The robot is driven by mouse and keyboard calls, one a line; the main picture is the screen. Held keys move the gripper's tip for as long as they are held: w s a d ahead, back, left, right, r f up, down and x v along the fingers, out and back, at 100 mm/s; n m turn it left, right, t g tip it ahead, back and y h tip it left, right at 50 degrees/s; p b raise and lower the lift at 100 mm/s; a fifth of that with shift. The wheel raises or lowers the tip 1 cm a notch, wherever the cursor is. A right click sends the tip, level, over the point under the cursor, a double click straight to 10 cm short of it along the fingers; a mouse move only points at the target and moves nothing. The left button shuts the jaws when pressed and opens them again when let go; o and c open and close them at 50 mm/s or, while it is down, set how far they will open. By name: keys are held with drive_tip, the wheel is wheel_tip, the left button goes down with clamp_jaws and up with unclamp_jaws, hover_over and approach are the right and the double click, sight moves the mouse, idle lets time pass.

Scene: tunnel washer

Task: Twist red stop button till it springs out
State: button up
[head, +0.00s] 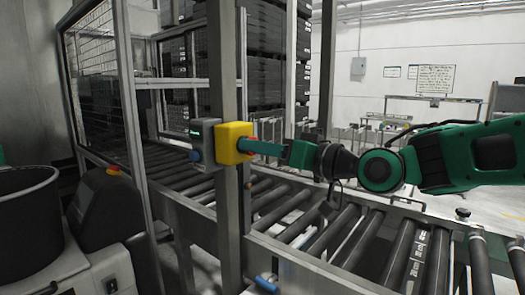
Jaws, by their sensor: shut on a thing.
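The yellow stop-button box (229,143) is mounted on a grey upright post in the middle of the head view. My green gripper (244,146) comes in from the right, level, with its fingertips at the box's right face. It is shut on the red stop button (249,153). Only slivers of red show around the fingers, so most of the button is hidden. I cannot tell whether the button is pressed in or out.
A grey control box (205,140) with a small display and a blue knob sits left of the yellow box. A roller conveyor (330,225) runs below my arm. Wire-mesh guarding (95,85) and a dark machine with another red button (113,170) stand at left.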

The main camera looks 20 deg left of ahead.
drive_tip(key=m, duration=0.5)
drive_tip(key=shift+w+d+m, duration=0.15)
drive_tip(key=shift+w+m, duration=0.05)
drive_tip(key=shift+m, duration=0.1)
idle(0.4)
drive_tip(key=o, duration=1.1)
drive_tip(key=shift+w+f, duration=0.1)
drive_tip(key=shift+c, duration=0.2)
drive_tip(key=shift+s, duration=0.2)
drive_tip(key=v, duration=1)
drive_tip(key=shift+d, duration=0.3)
